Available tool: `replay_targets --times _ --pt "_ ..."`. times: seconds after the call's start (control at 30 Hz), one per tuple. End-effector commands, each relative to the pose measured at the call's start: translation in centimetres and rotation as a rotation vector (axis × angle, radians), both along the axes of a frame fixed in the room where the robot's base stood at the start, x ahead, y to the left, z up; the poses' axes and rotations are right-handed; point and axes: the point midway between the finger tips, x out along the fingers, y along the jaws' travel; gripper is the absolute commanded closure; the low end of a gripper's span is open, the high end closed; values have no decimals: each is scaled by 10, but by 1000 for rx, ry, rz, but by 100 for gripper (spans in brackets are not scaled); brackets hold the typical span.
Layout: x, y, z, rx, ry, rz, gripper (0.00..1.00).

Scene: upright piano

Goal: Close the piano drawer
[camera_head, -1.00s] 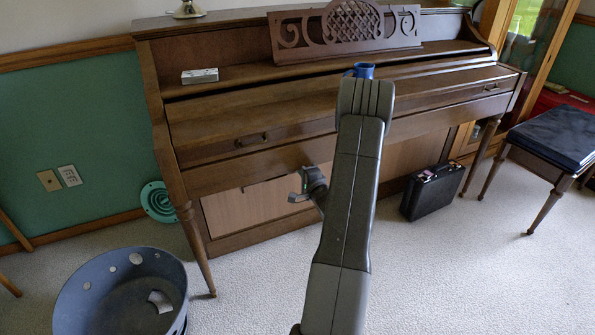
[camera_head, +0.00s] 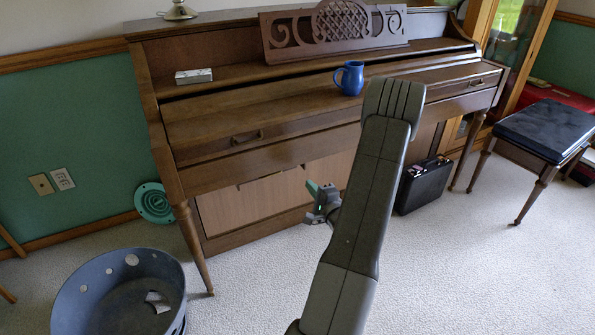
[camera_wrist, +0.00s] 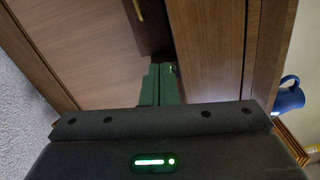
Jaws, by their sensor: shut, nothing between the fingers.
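The brown upright piano has a long drawer front (camera_head: 330,118) with a dark handle (camera_head: 247,137) at the left and another handle (camera_head: 477,82) at the right. I cannot tell how far the drawer stands out; my arm hides part of its front. My gripper (camera_head: 314,188) is below the drawer front, in front of the lower panel. In the wrist view, its green fingers (camera_wrist: 160,82) are together and empty, pointing at a dark gap between wooden panels. A wooden panel (camera_wrist: 208,45) lies just right of them; contact cannot be told.
A black case (camera_head: 424,185) stands on the floor right of my arm. A bench (camera_head: 545,130) is farther right; a round bin (camera_head: 120,300) is front left.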

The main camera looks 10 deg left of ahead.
Motion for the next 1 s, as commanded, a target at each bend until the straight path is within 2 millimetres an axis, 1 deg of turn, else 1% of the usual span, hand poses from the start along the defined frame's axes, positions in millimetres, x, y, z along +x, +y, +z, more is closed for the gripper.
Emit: replay_targets --times 0.4,0.6,0.7,0.87,1.0 --pt "-4 5 5 718 494 0 100" --pt "-5 6 6 1008 693 1 100" --pt "-6 7 6 1097 753 0 100" --pt "-4 9 5 1155 794 1 100" --pt "7 17 4 1157 795 4 100"
